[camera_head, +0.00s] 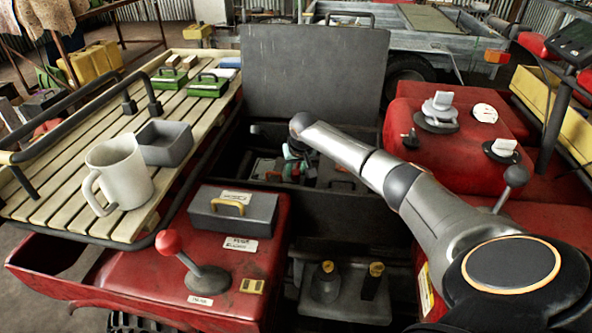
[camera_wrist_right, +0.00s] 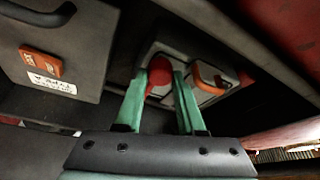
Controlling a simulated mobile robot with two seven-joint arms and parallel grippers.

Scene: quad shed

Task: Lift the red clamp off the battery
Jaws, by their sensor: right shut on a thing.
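My right gripper (camera_wrist_right: 158,82) has its teal fingers on either side of the red clamp (camera_wrist_right: 160,74) in the right wrist view and is shut on it. The clamp is a rounded red piece at the near end of a pale grey box (camera_wrist_right: 212,70), which looks like the battery and has an orange handle (camera_wrist_right: 209,82). I cannot tell whether the clamp still touches it. In the head view my right arm reaches into the open compartment, and the gripper (camera_head: 293,163) is small and partly hidden behind it. My left gripper is not in view.
The raised dark lid (camera_head: 312,75) stands behind the compartment. A slatted rack (camera_head: 100,150) with a white mug (camera_head: 118,172) lies left. Red bodywork, a red-knobbed lever (camera_head: 180,255) and a grey case (camera_head: 233,213) border the opening. Dark walls close in around the gripper.

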